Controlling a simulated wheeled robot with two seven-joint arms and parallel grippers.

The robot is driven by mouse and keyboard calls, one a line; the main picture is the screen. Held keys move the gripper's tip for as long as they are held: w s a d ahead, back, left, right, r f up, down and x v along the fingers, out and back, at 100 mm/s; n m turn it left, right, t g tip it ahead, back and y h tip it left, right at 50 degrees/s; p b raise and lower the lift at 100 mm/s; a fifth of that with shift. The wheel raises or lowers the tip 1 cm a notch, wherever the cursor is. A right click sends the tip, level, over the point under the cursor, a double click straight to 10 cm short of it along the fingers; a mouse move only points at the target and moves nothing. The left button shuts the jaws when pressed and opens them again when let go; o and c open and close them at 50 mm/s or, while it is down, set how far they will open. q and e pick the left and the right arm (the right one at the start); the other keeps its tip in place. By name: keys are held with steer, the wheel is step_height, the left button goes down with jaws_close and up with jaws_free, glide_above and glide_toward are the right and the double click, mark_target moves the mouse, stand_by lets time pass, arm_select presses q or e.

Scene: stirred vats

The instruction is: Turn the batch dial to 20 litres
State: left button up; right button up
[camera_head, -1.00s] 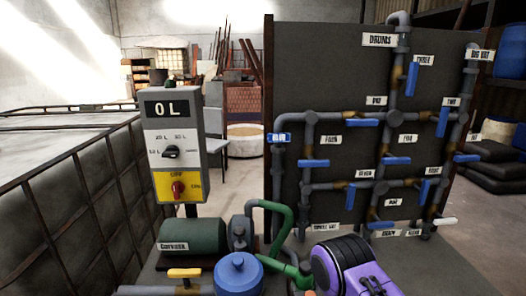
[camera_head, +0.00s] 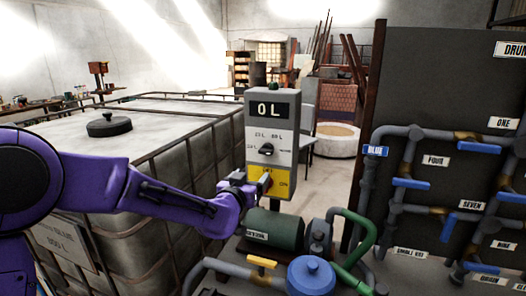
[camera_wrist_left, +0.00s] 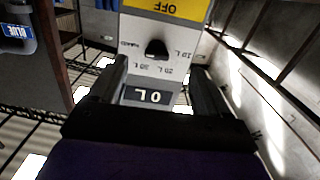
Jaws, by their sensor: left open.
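The grey control box (camera_head: 272,110) stands upright on a post, its display (camera_head: 271,110) reading 0 L. Below the display is the black batch dial (camera_head: 266,150), with small litre labels around it; I cannot tell exactly which mark it points to. In the left wrist view the box appears upside down, and the dial (camera_wrist_left: 157,49) shows beyond and between the open, empty fingers (camera_wrist_left: 160,82). My right gripper is out of view.
A large caged tank (camera_head: 180,135) is to the left. A dark pipe board (camera_head: 440,90) with blue valve handles stands to the right.

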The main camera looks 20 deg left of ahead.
mark_target(265, 152)
arm_select(q)
steer(key=shift+t, duration=0.3)
steer(key=w+r+p, duration=0.1)
steer(key=w, duration=0.2)
steer(key=w+r+p, duration=0.1)
steer(key=w, duration=0.2)
steer(key=w+p, duration=0.1)
steer(key=w, duration=0.3)
steer(key=shift+d+r+p, duration=0.1)
steer(key=shift+r+p, duration=0.3)
steer(key=shift+w, duration=0.5)
steer(key=shift+f, duration=0.1)
steer(key=c, duration=1.1)
steer(key=shift+o, duration=0.3)
